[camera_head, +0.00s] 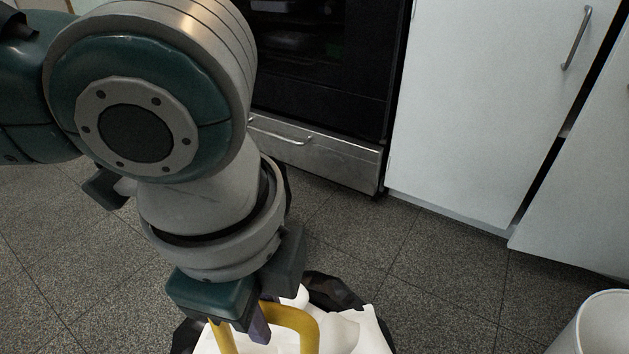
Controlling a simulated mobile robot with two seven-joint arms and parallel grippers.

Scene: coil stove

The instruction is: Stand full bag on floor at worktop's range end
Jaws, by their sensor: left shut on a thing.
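My left gripper (258,322) points down at the bottom middle of the head view, shut on the bag's yellow handle (296,318). The bag (352,335) shows white and black parts below the gripper, and the bottom edge of the picture cuts it off. I cannot tell whether its base touches the floor. The range (320,70) stands behind, with a black door and a steel drawer (315,150) below it. The worktop is out of view. My right gripper is not in view.
White cabinet doors (490,110) stand right of the range; dark gaps show beside the door with the metal handle (578,38). A white bin (598,325) stands at the bottom right. Grey tiled floor (430,262) lies clear between the bag and the cabinets.

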